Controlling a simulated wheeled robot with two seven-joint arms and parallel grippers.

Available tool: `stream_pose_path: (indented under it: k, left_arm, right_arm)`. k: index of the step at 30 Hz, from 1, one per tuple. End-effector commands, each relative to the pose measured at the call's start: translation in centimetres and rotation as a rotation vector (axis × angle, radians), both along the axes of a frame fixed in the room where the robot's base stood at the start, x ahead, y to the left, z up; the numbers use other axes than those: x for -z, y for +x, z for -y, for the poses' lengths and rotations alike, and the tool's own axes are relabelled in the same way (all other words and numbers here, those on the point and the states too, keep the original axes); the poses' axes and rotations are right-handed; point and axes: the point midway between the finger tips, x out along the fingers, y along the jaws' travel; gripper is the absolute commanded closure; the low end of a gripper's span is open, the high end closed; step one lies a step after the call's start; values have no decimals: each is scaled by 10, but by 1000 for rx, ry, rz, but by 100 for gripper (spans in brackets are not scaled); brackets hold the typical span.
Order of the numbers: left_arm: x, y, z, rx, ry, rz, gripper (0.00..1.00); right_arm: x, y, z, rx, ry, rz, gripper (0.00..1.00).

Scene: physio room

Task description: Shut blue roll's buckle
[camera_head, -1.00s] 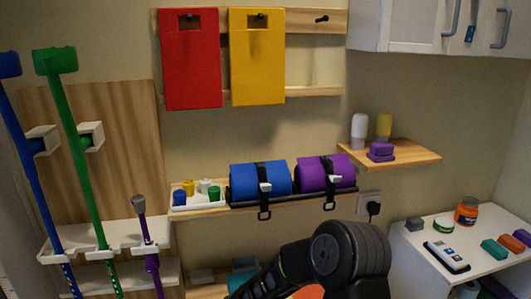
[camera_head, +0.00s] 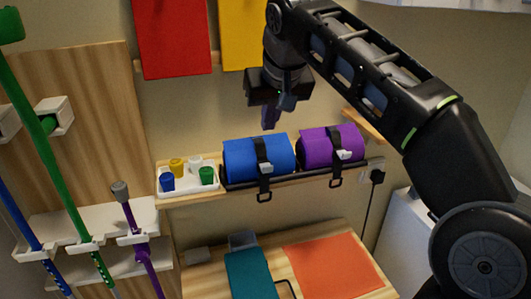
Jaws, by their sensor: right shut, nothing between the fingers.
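The blue roll (camera_head: 239,157) lies on the wall shelf, with a black strap over it. Its pale buckle (camera_head: 265,168) sits on the strap at the roll's front, with a black loop hanging below. I cannot tell from here whether the buckle is open or shut. My right gripper (camera_head: 270,122) points down above the blue roll, apart from it, shut and empty. My left gripper is not in view.
A purple roll (camera_head: 316,149) with its own strap lies close on the right. A white tray (camera_head: 189,191) with several small pegs stands on the left. Red (camera_head: 172,38) and yellow (camera_head: 240,35) boards hang above. A bench with an orange mat (camera_head: 333,266) is below.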

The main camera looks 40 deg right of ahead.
Motion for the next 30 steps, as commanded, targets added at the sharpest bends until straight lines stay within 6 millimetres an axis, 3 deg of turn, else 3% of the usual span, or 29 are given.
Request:
stream_pose_path:
  k: [8, 17, 18, 24, 30]
  left_arm:
    - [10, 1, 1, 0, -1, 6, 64]
    - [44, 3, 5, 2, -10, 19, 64]
    - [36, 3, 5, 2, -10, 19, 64]
    - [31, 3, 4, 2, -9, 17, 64]
    - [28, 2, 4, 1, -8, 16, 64]
  right_arm:
    - [12, 5, 1, -2, 1, -3, 100]
    - [55, 26, 8, -1, 1, -5, 100]
    - [55, 29, 10, 0, 1, -6, 100]
    - [89, 48, 17, -1, 1, -7, 100]
    - [92, 21, 7, -1, 0, -1, 100]
